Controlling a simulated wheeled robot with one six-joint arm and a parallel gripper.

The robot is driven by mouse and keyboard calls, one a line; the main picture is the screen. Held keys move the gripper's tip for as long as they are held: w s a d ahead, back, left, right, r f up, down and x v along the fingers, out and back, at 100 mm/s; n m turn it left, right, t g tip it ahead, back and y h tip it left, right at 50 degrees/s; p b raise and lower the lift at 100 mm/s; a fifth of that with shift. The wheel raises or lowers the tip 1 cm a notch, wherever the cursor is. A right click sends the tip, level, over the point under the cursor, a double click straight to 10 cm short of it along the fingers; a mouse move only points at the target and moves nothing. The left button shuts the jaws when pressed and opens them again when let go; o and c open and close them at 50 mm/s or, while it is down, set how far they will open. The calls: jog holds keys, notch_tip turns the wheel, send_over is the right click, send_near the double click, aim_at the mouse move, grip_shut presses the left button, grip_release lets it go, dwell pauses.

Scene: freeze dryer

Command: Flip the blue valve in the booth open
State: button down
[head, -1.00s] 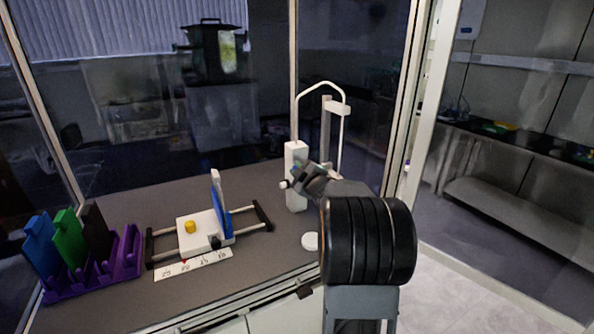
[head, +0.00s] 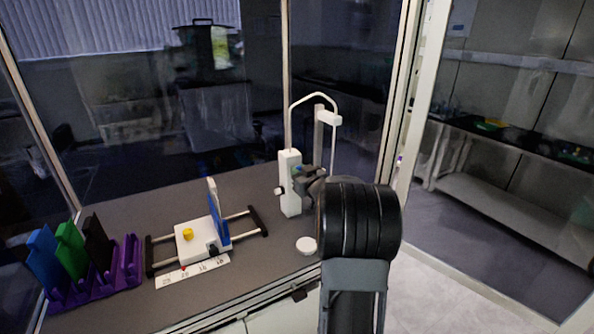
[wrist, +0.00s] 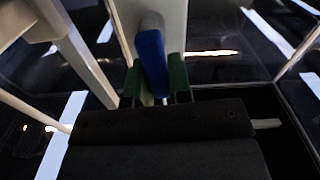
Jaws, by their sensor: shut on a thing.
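The blue valve (wrist: 151,62) shows in the wrist view as a blue lever on a white post (wrist: 128,20). My gripper (wrist: 158,85) has its green-tipped fingers on both sides of the lever and is shut on it. In the head view the white post (head: 290,188) stands at the back right of the booth, with a bent white tube above it. My gripper (head: 304,178) reaches the post's right side there. Only a small bit of the blue valve (head: 298,168) shows; my gripper and arm hide most of it.
A white sliding device (head: 195,240) with a blue plate and yellow knob sits at the booth's middle. A purple rack (head: 95,280) with coloured plates stands at left. A white round cap (head: 306,245) lies below the post. The booth frame (head: 412,130) rises at right.

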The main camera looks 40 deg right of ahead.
jog(key=shift+d+m, duration=0.15)
jog(key=shift+m, duration=0.35)
dwell(0.3)
jog(key=c, duration=1)
grip_release()
jog(key=shift+c, duration=0.2)
jog(key=s+a+b, duration=0.1)
jog(key=s+b, duration=0.1)
jog(key=s, duration=1.1)
jog(key=shift+s+a+b, duration=0.35)
jog(key=shift+s+a, duration=0.05)
